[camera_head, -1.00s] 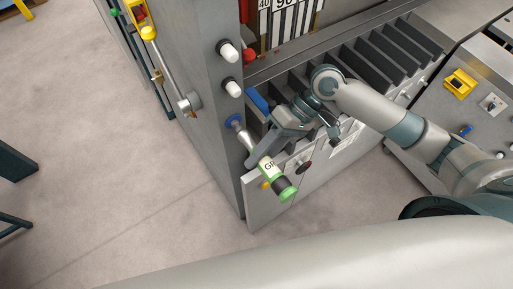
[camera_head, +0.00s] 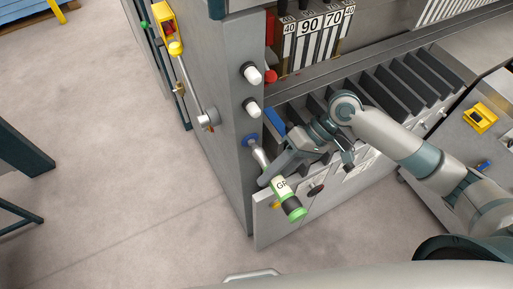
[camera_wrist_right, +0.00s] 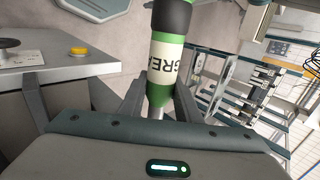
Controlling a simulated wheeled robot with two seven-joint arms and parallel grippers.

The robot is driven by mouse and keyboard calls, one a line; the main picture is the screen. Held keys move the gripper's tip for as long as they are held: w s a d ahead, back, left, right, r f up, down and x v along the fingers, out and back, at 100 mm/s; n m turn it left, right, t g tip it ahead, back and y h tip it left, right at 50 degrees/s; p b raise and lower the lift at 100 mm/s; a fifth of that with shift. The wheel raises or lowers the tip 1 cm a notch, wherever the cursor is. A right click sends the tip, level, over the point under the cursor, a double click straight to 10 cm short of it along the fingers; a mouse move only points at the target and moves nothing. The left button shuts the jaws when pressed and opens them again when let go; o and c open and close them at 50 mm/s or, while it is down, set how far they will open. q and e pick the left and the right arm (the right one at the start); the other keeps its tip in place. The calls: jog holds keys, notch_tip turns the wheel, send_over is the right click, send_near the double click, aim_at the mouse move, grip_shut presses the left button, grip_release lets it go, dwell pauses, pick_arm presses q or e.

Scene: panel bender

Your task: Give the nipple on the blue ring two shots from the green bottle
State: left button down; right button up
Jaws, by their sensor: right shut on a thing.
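The green bottle (camera_head: 281,187) has a green end, a dark band and a white label with partly hidden lettering. My right gripper (camera_head: 268,178) is shut on it and holds it tilted. Its silver nozzle points up and left to the blue ring (camera_head: 250,141) on the machine's grey side panel. The nozzle tip appears to be at the ring, and the nipple itself is hidden or too small to see. In the right wrist view the bottle (camera_wrist_right: 167,65) stands between the fingers. My left gripper is not in view.
Two white-capped knobs (camera_head: 253,75) stick out above the blue ring. A lever with a yellow top (camera_head: 176,48) is on the panel's left side. Dark slotted dividers (camera_head: 390,85) lie behind my right arm. The floor at left is mostly clear.

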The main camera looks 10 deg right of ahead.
jog(key=shift+w+a, duration=0.2)
jog(key=shift+w, duration=0.35)
dwell(0.5)
jog(key=shift+s+d+p, duration=0.1)
jog(key=shift+s+p, duration=0.15)
jog(key=shift+p, duration=0.05)
jog(key=shift+s+d, duration=0.25)
jog(key=shift+s, duration=0.55)
jog(key=shift+w+a, duration=0.2)
jog(key=shift+w, duration=0.35)
jog(key=shift+w+a, duration=0.15)
jog(key=shift+w, duration=0.35)
dwell(1.7)
jog(key=shift+s, duration=0.15)
jog(key=shift+s+d, duration=0.35)
jog(key=shift+s, duration=0.6)
dwell(0.4)
